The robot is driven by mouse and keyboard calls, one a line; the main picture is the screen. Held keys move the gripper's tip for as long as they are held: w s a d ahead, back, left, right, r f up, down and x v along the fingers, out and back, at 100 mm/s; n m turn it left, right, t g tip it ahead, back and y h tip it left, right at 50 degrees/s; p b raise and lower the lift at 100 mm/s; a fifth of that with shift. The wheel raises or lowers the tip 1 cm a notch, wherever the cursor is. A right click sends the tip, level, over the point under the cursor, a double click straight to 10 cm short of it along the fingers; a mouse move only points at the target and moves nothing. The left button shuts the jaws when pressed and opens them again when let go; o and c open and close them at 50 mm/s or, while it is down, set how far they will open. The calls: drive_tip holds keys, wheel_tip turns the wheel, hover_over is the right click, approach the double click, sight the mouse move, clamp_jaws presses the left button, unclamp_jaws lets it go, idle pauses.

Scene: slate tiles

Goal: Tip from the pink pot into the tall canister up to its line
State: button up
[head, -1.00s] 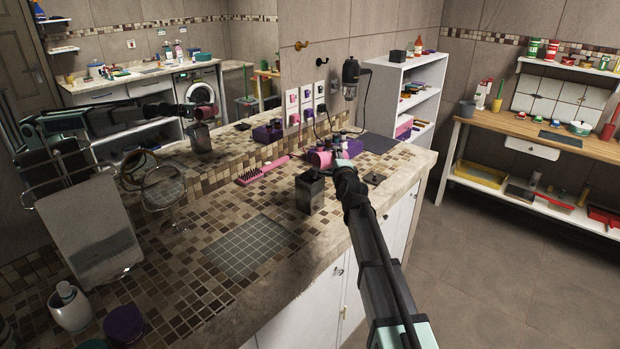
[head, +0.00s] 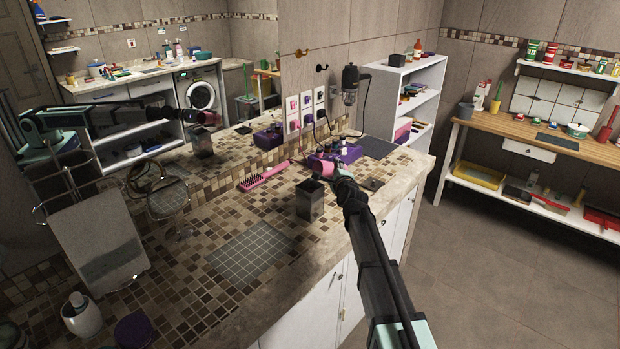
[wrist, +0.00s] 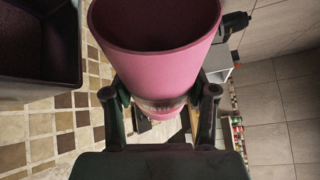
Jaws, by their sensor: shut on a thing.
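The pink pot (head: 327,170) is in my gripper (head: 338,174), above the counter and just behind and right of the tall canister. In the wrist view the pot (wrist: 160,55) sits between the two fingers (wrist: 162,98), its wide mouth toward the top of the picture. Its inner wall looks bare; its contents and exact tilt I cannot tell. The tall canister (head: 310,202) is a dark, square, open-topped vessel standing upright on the counter. In the wrist view the canister (wrist: 40,75) is at the upper left, apart from the pot. Its line and fill level do not show.
A purple box (head: 347,153) with several small bottles stands behind my gripper. A pink brush (head: 264,177) lies left of it. A grey tiled patch (head: 250,250) in front left is clear. A mirror backs the counter.

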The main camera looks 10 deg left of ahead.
drive_tip(key=shift+f, duration=0.1)
drive_tip(key=shift+m+p, duration=0.3)
drive_tip(key=shift+p, duration=0.05)
drive_tip(key=shift+a+r+m+g+p, duration=0.1)
drive_tip(key=shift+r+m+g+p, duration=0.15)
drive_tip(key=shift+p, duration=0.7)
drive_tip(key=p, duration=0.1)
drive_tip(key=m+p, duration=0.1)
drive_tip(key=g+p, duration=0.1)
drive_tip(key=shift+s+a+f+m+y+p, duration=0.2)
drive_tip(key=shift+a+f+m+y+p, duration=0.05)
drive_tip(key=shift+m+y+p, duration=0.15)
drive_tip(key=shift+s+a+f+m+g+p, duration=0.2)
drive_tip(key=shift+m+g+p, duration=0.15)
drive_tip(key=shift+m+p, duration=0.65)
drive_tip(key=shift+a+f+y+p, duration=0.1)
drive_tip(key=shift+f+y+p, duration=0.25)
drive_tip(key=shift+p, duration=0.1)
